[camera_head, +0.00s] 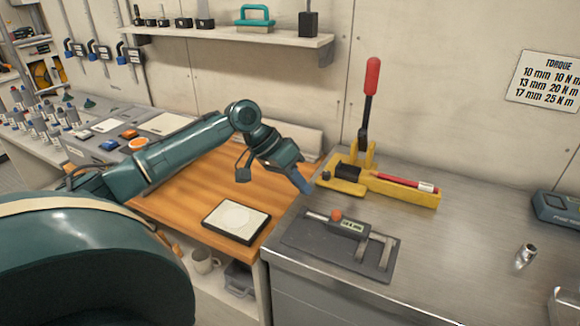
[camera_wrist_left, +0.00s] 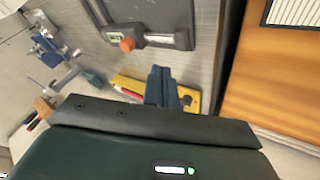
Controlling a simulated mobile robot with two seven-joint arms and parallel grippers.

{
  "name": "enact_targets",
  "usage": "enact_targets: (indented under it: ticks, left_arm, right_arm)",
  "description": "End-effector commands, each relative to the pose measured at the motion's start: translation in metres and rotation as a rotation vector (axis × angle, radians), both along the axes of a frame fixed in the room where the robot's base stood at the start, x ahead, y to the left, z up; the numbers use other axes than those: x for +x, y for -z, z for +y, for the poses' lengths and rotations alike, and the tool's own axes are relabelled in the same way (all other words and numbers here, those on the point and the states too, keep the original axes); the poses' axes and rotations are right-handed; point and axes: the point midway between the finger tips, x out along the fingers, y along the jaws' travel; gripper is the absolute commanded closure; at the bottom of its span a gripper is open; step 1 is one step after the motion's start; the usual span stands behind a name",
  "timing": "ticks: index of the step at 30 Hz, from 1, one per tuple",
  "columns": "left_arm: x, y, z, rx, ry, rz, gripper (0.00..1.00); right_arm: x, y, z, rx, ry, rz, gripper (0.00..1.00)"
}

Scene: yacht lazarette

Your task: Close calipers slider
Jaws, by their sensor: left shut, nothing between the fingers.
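The calipers (camera_head: 347,226) lie on a dark grey pad (camera_head: 318,243) near the front left of the steel bench, with a grey display body and an orange knob (camera_head: 336,215) on the slider. Their two jaws (camera_head: 376,250) point toward the front, with a gap between them. In the left wrist view the orange knob (camera_wrist_left: 127,44) and part of the calipers show beyond the fingers. My left gripper (camera_head: 305,188) is shut and empty, above the bench's left edge, behind and left of the calipers and apart from them. Its fingertips (camera_wrist_left: 160,72) show in the left wrist view. My right gripper is out of view.
A yellow fixture (camera_head: 409,196) with an upright red-handled lever (camera_head: 371,78) stands behind the calipers, close to my left gripper. A wooden bench (camera_head: 185,200) with a white-topped plate (camera_head: 236,220) is to the left. A metal socket (camera_head: 525,256) stands at the right; steel between is clear.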

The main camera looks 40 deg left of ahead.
Motion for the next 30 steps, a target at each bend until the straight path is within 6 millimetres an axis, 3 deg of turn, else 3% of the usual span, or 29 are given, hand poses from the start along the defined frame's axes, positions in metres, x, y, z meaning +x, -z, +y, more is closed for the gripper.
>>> enact_targets:
  ticks: [4, 12, 24, 30]
  left_arm:
    - [0.01, 0.021, -0.017, -0.002, 0.002, 0.0, 1.0]
    - [0.006, 0.02, -0.049, 0.0, 0.001, 0.0, 1.0]
    - [0.005, 0.02, -0.052, 0.0, -0.002, 0.0, 1.0]
    - [0.006, 0.017, -0.058, -0.001, 0.0, 0.001, 1.0]
  right_arm:
    - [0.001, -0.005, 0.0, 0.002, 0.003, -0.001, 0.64]
    - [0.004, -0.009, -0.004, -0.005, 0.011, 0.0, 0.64]
    - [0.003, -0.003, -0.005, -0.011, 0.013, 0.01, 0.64]
    - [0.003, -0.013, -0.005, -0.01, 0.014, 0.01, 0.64]
